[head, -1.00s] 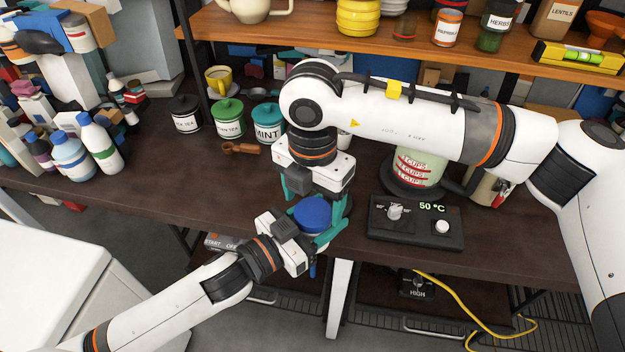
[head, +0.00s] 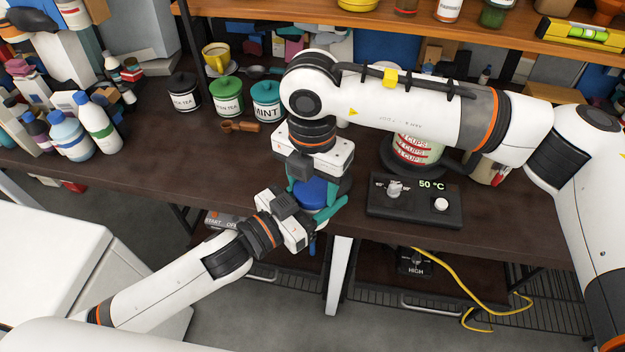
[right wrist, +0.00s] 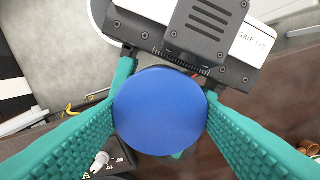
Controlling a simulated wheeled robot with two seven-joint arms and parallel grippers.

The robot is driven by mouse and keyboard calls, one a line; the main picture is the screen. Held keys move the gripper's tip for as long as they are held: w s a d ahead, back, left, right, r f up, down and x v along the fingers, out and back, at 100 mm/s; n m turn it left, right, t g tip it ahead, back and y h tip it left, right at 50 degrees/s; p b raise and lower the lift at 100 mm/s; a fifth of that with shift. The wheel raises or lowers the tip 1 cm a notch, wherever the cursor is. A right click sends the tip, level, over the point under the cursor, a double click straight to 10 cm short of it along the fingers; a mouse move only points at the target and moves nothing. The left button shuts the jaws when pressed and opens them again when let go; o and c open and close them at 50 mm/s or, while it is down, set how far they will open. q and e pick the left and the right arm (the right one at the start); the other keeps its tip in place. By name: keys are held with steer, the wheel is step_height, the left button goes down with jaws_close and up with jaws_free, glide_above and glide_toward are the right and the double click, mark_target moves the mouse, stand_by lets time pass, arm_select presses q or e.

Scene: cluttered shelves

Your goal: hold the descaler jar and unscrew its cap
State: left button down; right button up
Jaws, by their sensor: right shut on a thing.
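The round blue cap (head: 312,192) of the descaler jar is at the table's front edge, between my two grippers. In the right wrist view the cap (right wrist: 160,110) fills the space between the two teal fingers. My right gripper (head: 311,187) comes down from above and is shut on the cap, one finger on each side. My left gripper (head: 324,218) reaches in from the lower left, just below the cap, its teal fingers around where the jar body is. The jar body is almost wholly hidden by the cap and the grippers.
A control box (head: 414,201) reading 50 °C stands right of the grippers. A striped jar (head: 414,150) is behind it. Black, green and teal tins (head: 267,100) and a wooden scoop (head: 240,127) are at the back left. Bottles (head: 98,122) stand far left. The table's middle left is clear.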

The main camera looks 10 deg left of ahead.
steer(key=shift+n, duration=1.2)
steer(key=o, duration=1.1)
steer(key=shift+r, duration=0.1)
